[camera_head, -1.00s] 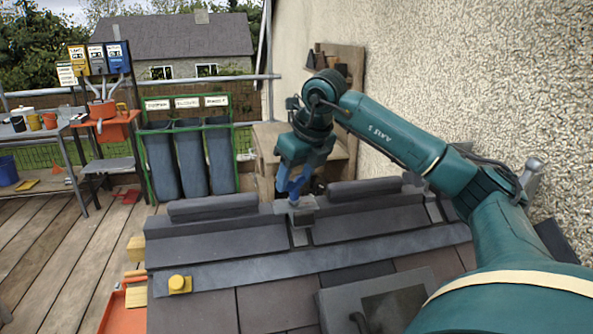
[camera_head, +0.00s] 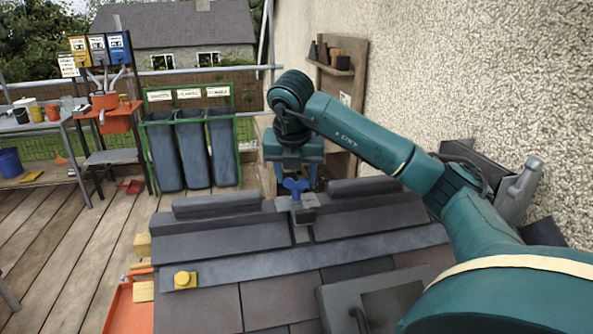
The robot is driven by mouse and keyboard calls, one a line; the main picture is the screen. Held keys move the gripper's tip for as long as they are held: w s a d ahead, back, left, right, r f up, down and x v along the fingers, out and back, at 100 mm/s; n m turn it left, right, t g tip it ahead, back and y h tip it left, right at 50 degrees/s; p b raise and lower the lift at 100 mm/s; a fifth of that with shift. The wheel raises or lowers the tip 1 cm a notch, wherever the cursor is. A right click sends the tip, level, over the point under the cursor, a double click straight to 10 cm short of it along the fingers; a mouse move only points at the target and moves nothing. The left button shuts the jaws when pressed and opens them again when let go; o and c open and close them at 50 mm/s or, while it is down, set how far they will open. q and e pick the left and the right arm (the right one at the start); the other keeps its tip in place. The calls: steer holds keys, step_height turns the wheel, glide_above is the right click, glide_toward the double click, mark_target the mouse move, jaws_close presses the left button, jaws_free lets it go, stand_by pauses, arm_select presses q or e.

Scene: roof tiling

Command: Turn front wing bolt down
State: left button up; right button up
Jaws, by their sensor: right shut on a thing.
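The blue wing bolt (camera_head: 295,187) stands on a grey metal clamp (camera_head: 302,211) at the ridge of the small tiled roof, in the gap between two dark ridge pieces. Its two wings show spread left and right. My right gripper (camera_head: 294,177) comes down from above and is shut on the wing bolt. Its fingers are partly hidden, so the exact contact is hard to see. My left gripper is not in view.
Ridge pieces lie left (camera_head: 216,205) and right (camera_head: 362,188) of the clamp. A yellow knob (camera_head: 182,280) sits on the slates at front left. Blue-grey bins (camera_head: 192,153) stand behind, with the rough wall (camera_head: 480,90) to the right.

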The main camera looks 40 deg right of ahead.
steer(key=shift+w+r+m, duration=0.1)
steer(key=shift+r+m, duration=0.25)
steer(key=shift+m, duration=0.05)
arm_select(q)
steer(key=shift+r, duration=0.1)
arm_select(e)
steer(key=o, duration=0.6)
steer(key=shift+c, duration=0.2)
steer(key=o, duration=0.3)
steer(key=shift+a, duration=0.1)
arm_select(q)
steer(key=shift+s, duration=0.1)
arm_select(e)
steer(key=shift+o, duration=0.6)
steer(key=shift+f, duration=0.15)
arm_select(q)
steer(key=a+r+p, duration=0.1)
steer(key=p, duration=0.2)
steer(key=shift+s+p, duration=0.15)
steer(key=shift+p, duration=0.15)
arm_select(e)
steer(key=v, duration=1.3)
steer(key=shift+a, duration=0.2)
